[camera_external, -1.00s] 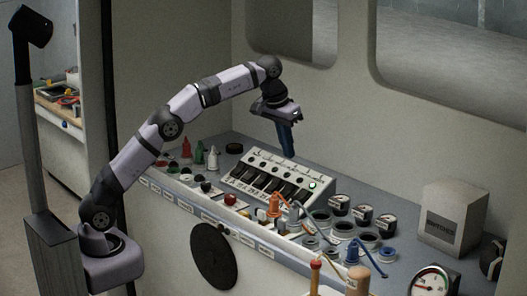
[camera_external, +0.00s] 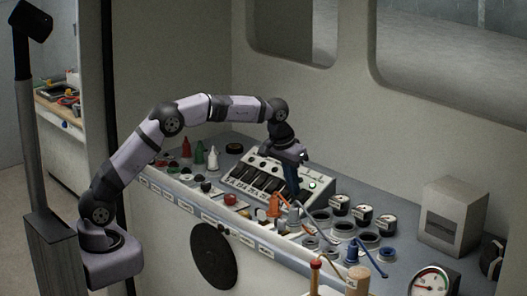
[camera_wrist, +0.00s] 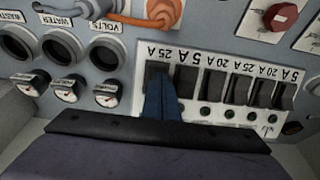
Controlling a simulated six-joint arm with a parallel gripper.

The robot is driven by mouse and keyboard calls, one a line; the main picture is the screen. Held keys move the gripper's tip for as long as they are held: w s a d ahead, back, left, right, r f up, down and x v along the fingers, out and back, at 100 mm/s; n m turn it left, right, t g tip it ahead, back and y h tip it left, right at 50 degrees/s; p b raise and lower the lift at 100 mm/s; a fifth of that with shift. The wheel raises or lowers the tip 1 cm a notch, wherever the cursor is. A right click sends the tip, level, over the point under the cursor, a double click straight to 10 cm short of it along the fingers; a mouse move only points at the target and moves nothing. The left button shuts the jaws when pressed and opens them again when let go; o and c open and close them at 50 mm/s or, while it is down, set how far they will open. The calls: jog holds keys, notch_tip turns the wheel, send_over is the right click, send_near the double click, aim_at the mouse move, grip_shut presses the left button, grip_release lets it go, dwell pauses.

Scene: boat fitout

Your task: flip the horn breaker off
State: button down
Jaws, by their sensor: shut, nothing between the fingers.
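The breaker panel (camera_external: 236,181) is a sloped white box on the counter with a row of black rocker switches. In the wrist view it appears upside down, with ratings such as 25 A, 5 A and 20 A beside the rockers; I cannot read which is the horn breaker. My gripper (camera_external: 293,192) is shut and empty, its blue fingers pointing down at the panel's right end. In the wrist view the fingers (camera_wrist: 160,82) overlap the leftmost rocker (camera_wrist: 156,69), marked 25 A, and partly hide it. I cannot tell whether they touch it.
An orange connector (camera_external: 274,205) with cable stands close in front of the panel. Round gauges (camera_external: 340,203) and dark-holed sockets (camera_external: 344,229) lie to the right. Several coloured bottles (camera_external: 199,153) stand left. A grey box (camera_external: 452,214) sits farther right.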

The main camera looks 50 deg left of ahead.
jog(key=shift+f, duration=0.2)
dwell(0.3)
jog(key=shift+f+b, duration=0.2)
jog(key=shift+b, duration=0.45)
jog(key=b, duration=0.2)
jog(key=f+t+b, duration=0.1)
jog(key=shift+s+b, duration=0.2)
jog(key=shift+b, duration=0.15)
jog(key=shift+w+r, duration=0.1)
jog(key=shift+r, duration=0.3)
jog(key=shift+r+p, duration=0.15)
jog(key=shift+p, duration=0.35)
jog(key=shift+w+r+p, duration=0.2)
jog(key=shift+w+p, duration=0.15)
jog(key=shift+p, duration=0.2)
jog(key=shift+w+p, duration=0.3)
jog(key=shift+p, duration=0.15)
jog(key=shift+r, duration=0.15)
